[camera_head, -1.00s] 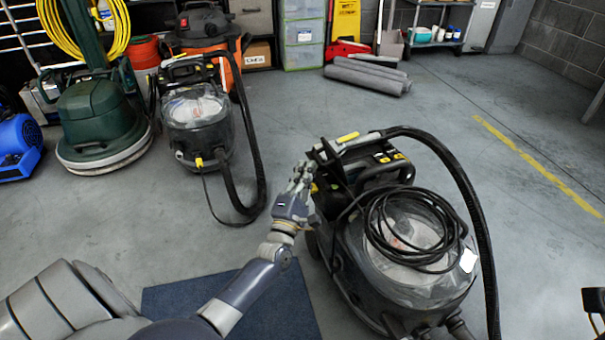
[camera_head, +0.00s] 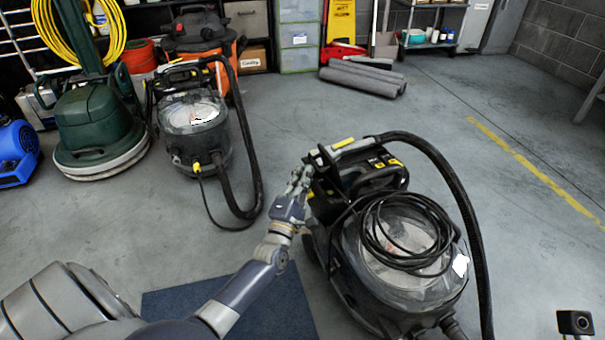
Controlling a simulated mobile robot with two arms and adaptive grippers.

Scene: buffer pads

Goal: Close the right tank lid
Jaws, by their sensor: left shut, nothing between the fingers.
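The near right machine (camera_head: 345,275) is a black extractor with a clear domed tank lid (camera_head: 438,225). A coiled black cable lies over the lid, and I cannot tell whether the lid is fully seated. My left gripper (camera_head: 302,170) is shut and empty at the left side of this machine, beside its rear handle and control panel (camera_head: 381,162). I cannot tell whether the fingers touch the machine. My right gripper is not in view.
A similar machine (camera_head: 195,135) stands back left, its hose curving onto the floor. A green floor scrubber (camera_head: 95,125) and blue blower (camera_head: 15,155) are further left. Grey rolls (camera_head: 362,78) lie at the back. A blue mat (camera_head: 180,298) lies in front. The right floor is mostly clear.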

